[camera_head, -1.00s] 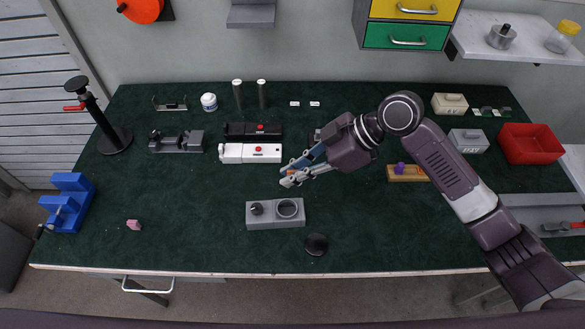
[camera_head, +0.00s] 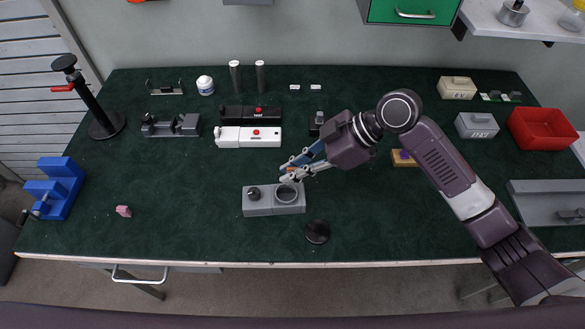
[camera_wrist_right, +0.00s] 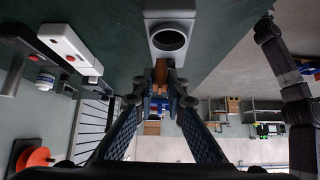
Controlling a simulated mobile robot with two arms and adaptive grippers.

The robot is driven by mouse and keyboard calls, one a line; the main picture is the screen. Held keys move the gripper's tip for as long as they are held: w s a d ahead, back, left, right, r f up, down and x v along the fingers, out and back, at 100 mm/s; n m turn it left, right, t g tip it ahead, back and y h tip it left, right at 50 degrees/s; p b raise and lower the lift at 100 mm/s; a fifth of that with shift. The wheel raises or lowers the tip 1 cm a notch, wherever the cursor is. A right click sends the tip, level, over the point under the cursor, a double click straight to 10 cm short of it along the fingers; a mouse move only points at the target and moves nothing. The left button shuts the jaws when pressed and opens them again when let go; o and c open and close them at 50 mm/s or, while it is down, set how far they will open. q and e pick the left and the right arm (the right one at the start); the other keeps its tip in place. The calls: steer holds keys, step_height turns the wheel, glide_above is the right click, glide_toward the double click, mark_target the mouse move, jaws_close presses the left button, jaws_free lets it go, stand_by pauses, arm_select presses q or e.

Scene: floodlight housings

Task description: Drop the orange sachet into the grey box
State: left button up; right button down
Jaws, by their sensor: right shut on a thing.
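The grey box (camera_head: 262,209) stands near the front middle of the dark green bench, with a black knob on its left and a round opening on its right. It also shows in the right wrist view (camera_wrist_right: 170,17), just beyond my fingertips. My right gripper (camera_head: 289,172) is close behind the opening, seen from above. In the right wrist view its fingers are shut on the orange sachet (camera_wrist_right: 161,72), which shows as a small orange-brown piece between the tips. In the head view the fingers largely hide the sachet. My left gripper is in neither current view.
A round black disc (camera_head: 317,232) lies right of the grey box. White (camera_head: 235,140) and black (camera_head: 237,113) housings stand behind it. A pink piece (camera_head: 124,211) and blue fixture (camera_head: 55,189) are at left, a red bin (camera_head: 541,148) at right. The front left is mostly clear.

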steer(key=c, duration=1.9)
jaws_free()
arm_select(q)
steer(key=shift+a, duration=0.1)
arm_select(e)
steer(key=v, duration=1.2)
